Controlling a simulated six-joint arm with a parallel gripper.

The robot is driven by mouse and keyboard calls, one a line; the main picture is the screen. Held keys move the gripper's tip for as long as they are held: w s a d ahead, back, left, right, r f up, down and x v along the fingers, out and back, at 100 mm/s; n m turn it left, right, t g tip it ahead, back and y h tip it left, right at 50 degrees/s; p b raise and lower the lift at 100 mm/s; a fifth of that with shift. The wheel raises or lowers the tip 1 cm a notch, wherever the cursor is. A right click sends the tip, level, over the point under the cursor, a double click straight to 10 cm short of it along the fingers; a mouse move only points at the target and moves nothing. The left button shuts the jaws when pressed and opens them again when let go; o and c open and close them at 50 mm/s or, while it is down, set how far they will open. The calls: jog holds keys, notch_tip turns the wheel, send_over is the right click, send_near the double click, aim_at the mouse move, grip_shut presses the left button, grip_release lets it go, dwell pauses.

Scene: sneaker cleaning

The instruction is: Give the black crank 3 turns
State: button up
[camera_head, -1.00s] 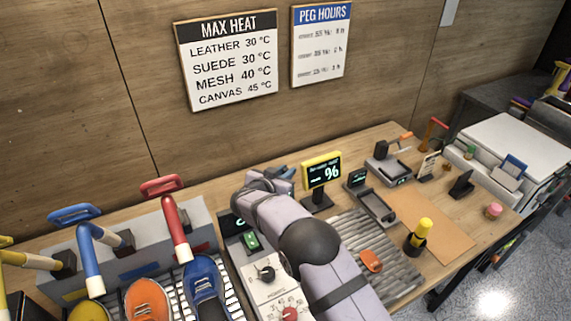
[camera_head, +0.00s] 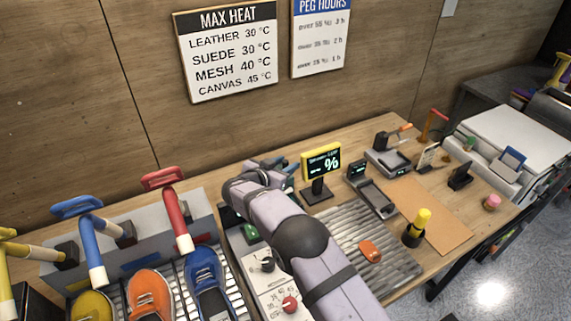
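My arm reaches across the bench from the front, and my gripper (camera_head: 272,167) is at its far end near the wooden wall, left of the yellow-framed display (camera_head: 322,161). The arm covers most of the gripper, so its fingers and anything between them cannot be made out. No black crank can be clearly made out. Part of the bench behind the arm is hidden.
Several colored shoes, including a blue one (camera_head: 207,280), stand at left below blue and red handles (camera_head: 172,210). A ribbed grey mat (camera_head: 390,262) with an orange object (camera_head: 369,250) lies right of the arm. A yellow-topped bottle (camera_head: 417,228) stands beyond it.

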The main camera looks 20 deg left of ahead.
jog(key=b+v, duration=0.2)
jog(key=v, duration=0.5)
jog(key=shift+s, duration=0.2)
jog(key=w+d+r+t+b, duration=0.1)
jog(key=w+d+r+b, duration=0.25)
jog(key=d+r, duration=0.25)
jog(key=s+a+f+n+y, duration=0.3)
jog(key=a+f+n+y, duration=0.1)
jog(key=f, duration=0.1)
jog(key=shift+g, duration=0.3)
jog(key=shift+p+x, duration=0.65)
jog(key=shift+x, duration=2.9)
jog(key=shift+s+f, duration=0.1)
jog(key=shift+f, duration=0.05)
jog(key=shift+c, duration=0.6)
grip_shut()
